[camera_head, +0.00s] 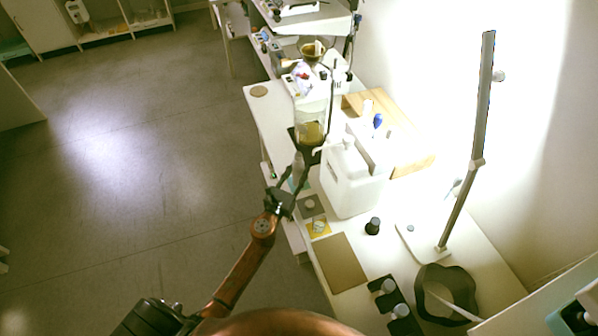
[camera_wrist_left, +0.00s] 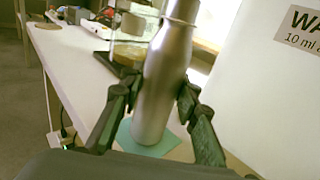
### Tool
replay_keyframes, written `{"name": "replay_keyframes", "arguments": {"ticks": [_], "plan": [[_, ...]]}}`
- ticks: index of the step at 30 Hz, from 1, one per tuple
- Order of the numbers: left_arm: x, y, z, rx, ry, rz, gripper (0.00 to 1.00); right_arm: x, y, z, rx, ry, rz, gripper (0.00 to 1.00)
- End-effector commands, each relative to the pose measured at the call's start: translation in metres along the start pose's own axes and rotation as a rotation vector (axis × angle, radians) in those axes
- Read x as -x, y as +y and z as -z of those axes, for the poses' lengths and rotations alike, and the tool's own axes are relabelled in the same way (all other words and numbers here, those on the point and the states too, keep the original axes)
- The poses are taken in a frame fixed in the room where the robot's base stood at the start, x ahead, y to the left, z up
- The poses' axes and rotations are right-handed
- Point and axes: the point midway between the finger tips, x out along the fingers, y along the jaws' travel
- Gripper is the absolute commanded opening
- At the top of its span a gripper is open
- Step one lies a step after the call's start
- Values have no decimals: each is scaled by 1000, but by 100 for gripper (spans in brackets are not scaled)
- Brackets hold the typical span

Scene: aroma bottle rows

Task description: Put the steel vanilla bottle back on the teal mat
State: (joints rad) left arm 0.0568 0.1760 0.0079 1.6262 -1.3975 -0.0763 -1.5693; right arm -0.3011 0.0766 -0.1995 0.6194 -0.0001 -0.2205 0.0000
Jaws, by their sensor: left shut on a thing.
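My left gripper (camera_head: 287,186) is shut on the steel vanilla bottle (camera_head: 299,163) at the left edge of the white counter. In the left wrist view the fingers (camera_wrist_left: 150,101) close on both sides of the upright, slightly leaning steel bottle (camera_wrist_left: 160,88). The teal mat (camera_wrist_left: 165,146) shows beneath and around the bottle's base; I cannot tell whether the base touches it. In the head view the arm and bottle hide most of the mat. My right gripper is not in view.
A large white jug (camera_head: 350,185) stands close right of the bottle. A glass beaker (camera_head: 311,125) is just behind. A grey mat (camera_head: 312,206), a yellow mat (camera_head: 320,229) and a bare brown mat (camera_head: 342,264) lie nearer. A black rack (camera_head: 388,299) holds bottles at the front.

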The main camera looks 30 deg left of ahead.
Motion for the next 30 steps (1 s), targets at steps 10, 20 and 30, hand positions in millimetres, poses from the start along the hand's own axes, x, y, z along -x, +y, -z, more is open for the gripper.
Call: {"name": "replay_keyframes", "arguments": {"ticks": [10, 20, 30], "plan": [[0, 0, 3, 0, 0, -1, 45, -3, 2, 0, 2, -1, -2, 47], [0, 0, 1, 0, 0, 0, 47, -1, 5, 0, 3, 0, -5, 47], [51, 1, 3, -1, 4, -1, 47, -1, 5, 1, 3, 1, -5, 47]]}}
